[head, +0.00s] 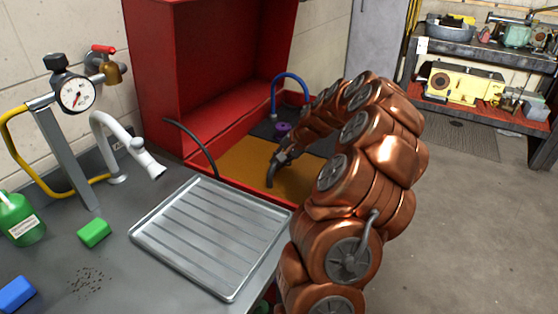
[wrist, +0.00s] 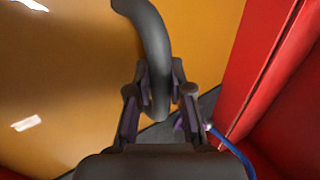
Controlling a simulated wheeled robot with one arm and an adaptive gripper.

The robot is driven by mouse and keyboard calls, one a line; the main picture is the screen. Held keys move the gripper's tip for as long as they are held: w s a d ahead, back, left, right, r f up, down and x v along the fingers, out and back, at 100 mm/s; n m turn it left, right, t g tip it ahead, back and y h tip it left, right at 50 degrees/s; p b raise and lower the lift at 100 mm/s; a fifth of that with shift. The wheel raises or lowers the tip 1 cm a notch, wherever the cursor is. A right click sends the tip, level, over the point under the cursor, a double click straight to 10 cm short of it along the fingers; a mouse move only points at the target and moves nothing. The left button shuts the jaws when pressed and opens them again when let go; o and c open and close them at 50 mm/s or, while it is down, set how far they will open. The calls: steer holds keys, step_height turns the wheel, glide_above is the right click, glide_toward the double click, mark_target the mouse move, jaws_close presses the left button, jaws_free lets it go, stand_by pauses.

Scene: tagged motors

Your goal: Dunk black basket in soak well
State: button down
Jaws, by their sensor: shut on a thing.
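The soak well (head: 238,158) is the red-walled basin with an amber surface in the middle of the head view. The same amber surface fills much of the wrist view (wrist: 60,75). My gripper (head: 280,158) is low over the well, shut on a dark curved bar that looks like the black basket's handle (head: 270,177). In the wrist view the handle (wrist: 153,35) runs up from between my fingertips (wrist: 160,78) and bends left. The basket's body does not show in either view; I cannot tell whether it is under the amber surface.
A ridged metal drain tray (head: 211,235) lies left of the well on the grey bench. A dark curved hose (head: 196,141) stands at the well's left edge. A blue hose (head: 291,78) and a purple piece (head: 283,129) are at the back.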

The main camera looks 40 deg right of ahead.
steer(key=shift+r, duration=0.15)
steer(key=shift+r+p, duration=0.5)
steer(key=shift+r, duration=1.2)
steer(key=shift+f+b, duration=0.85)
steer(key=shift+f, duration=0.95)
steer(key=shift+r, duration=0.2)
steer(key=shift+r+p, duration=0.55)
steer(key=shift+r, duration=1.05)
steer(key=shift+f, duration=0.2)
